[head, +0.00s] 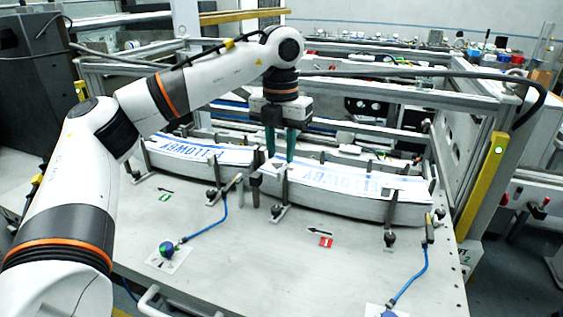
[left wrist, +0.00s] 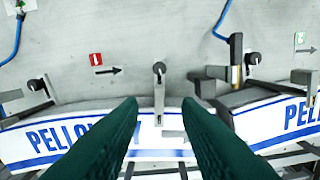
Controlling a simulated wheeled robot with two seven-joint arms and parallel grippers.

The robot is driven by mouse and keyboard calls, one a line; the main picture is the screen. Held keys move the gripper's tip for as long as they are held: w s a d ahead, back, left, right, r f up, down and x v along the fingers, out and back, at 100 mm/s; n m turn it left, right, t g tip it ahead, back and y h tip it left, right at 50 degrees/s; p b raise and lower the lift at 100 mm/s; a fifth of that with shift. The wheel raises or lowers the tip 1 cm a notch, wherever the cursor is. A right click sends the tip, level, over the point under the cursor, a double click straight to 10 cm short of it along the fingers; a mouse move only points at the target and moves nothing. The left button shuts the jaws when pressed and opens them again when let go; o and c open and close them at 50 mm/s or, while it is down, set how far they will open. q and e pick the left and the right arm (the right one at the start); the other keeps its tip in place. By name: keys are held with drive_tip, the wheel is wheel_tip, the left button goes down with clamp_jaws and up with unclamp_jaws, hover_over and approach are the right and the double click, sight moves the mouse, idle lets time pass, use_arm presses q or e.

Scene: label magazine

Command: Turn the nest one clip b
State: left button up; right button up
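Nothing is gripped. The same clip shows in the head view (head: 282,188). A second clip (head: 391,213) stands at the right end of this stack. The left label stack (head: 200,153) has clips too, one near its right end (head: 217,176). My right gripper is not in view.
A red arrow marker (head: 326,243) lies before the right stack and a green one (head: 164,198) before the left. Blue hoses run to fittings (head: 238,182) beside the stacks. A yellow post (head: 485,185) and grey frame rails surround the plate. The front plate is mostly clear.

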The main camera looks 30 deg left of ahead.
sight(281, 170)
use_arm(q)
drive_tip(key=shift+f+p, duration=0.5)
drive_tip(key=shift+f, duration=1.75)
clamp_jaws()
